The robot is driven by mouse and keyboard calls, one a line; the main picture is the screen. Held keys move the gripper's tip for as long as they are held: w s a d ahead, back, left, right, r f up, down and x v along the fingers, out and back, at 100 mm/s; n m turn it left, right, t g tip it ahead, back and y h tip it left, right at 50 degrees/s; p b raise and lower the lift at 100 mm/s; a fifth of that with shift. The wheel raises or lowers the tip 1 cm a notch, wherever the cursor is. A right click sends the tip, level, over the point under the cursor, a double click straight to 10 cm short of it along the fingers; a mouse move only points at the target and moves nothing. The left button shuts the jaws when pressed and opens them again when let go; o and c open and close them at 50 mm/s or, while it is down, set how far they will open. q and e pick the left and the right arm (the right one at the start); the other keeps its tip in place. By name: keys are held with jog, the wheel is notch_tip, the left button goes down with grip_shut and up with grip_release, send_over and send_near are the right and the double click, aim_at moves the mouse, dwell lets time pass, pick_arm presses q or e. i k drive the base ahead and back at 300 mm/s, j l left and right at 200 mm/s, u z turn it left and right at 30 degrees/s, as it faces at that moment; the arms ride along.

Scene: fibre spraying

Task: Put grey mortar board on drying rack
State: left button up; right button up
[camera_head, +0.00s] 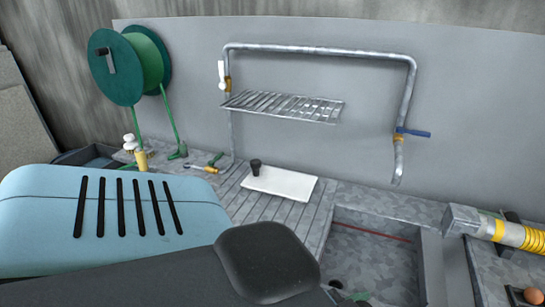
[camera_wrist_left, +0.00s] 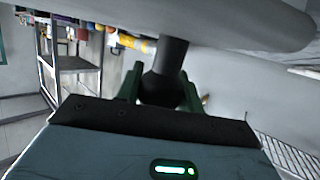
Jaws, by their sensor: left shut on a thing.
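In the left wrist view, the green fingers of my left gripper (camera_wrist_left: 160,92) are shut on a dark handle (camera_wrist_left: 170,62). The handle reaches up to a large smooth grey board (camera_wrist_left: 235,22), which crosses the top of that view and is cut off by its edge. The drying rack (camera_head: 285,105) is a wire shelf on the grey wall in the head view, with nothing on it. What looks like its wire grid (camera_wrist_left: 285,155) shows at the lower right of the left wrist view. In the head view neither my left gripper nor the held board can be made out.
A white board (camera_head: 283,184) with a short dark cylinder (camera_head: 255,167) lies on the ribbed counter. A sunken basin (camera_head: 365,250) is at the right. A metal pipe (camera_head: 320,50) frames the rack. A green hose reel (camera_head: 130,65) hangs at the left.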

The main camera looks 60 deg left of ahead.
aim_at(292, 104)
jog(key=k+j, duration=0.15)
jog(key=j, duration=0.2)
jog(key=k+j, duration=0.15)
jog(key=j, duration=0.15)
jog(key=k+j, duration=0.15)
jog(key=j, duration=0.2)
jog(key=k+j, duration=0.2)
jog(key=j, duration=0.1)
